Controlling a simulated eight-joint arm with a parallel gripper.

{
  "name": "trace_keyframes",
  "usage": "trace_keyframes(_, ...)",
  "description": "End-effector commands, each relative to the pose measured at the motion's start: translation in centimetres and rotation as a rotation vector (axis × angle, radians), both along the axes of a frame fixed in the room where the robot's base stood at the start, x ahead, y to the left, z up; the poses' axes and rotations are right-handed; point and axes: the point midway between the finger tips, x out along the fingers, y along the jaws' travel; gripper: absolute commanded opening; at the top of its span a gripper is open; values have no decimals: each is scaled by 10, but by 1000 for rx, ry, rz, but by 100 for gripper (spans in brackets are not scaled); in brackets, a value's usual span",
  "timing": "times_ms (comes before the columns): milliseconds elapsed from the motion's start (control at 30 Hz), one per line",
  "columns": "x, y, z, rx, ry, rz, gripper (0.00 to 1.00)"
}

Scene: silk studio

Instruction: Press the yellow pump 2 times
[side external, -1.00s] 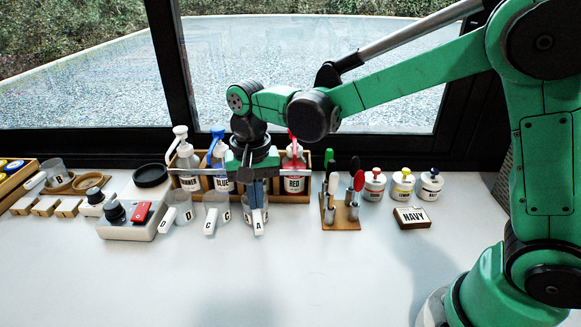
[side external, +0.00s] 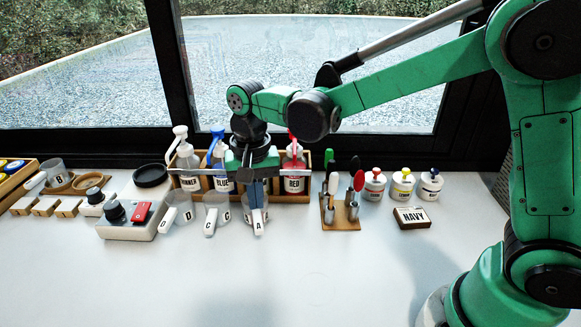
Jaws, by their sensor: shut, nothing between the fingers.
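My gripper (side external: 257,203) points straight down in front of the wooden pump rack (side external: 307,198), with its fingers together and empty. Its fingertips appear in line with the cup marked A (side external: 258,221); I cannot tell whether they touch anything. In the rack stand a white pump bottle marked thinner (side external: 190,182), a blue pump bottle (side external: 222,184) and a red pump bottle (side external: 294,184). The slot between blue and red is hidden behind my gripper, and no yellow pump shows there. A small white jar with a yellow top (side external: 402,185) stands to the right, apart from the rack.
Handled cups marked D (side external: 167,226) and C (side external: 210,226) stand left of cup A. A device with a red switch (side external: 128,231) is further left. A brush stand (side external: 342,224) and a NAVY block (side external: 411,217) are right. The front table is clear.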

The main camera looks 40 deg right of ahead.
Motion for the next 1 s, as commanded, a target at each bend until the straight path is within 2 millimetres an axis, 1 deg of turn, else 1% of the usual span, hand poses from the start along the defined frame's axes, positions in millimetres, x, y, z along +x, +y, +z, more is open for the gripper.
trace_keyframes(267,0,0,1,0,-1,1,0)
trace_keyframes(367,-3,-5,6,5,-24,20,0)
trace_keyframes(467,-11,-14,19,14,-82,72,0)
trace_keyframes(633,-32,-36,42,9,-227,205,0)
trace_keyframes(800,-47,-49,51,-14,-329,295,0)
trace_keyframes(1000,-59,-60,57,-46,-413,355,0)
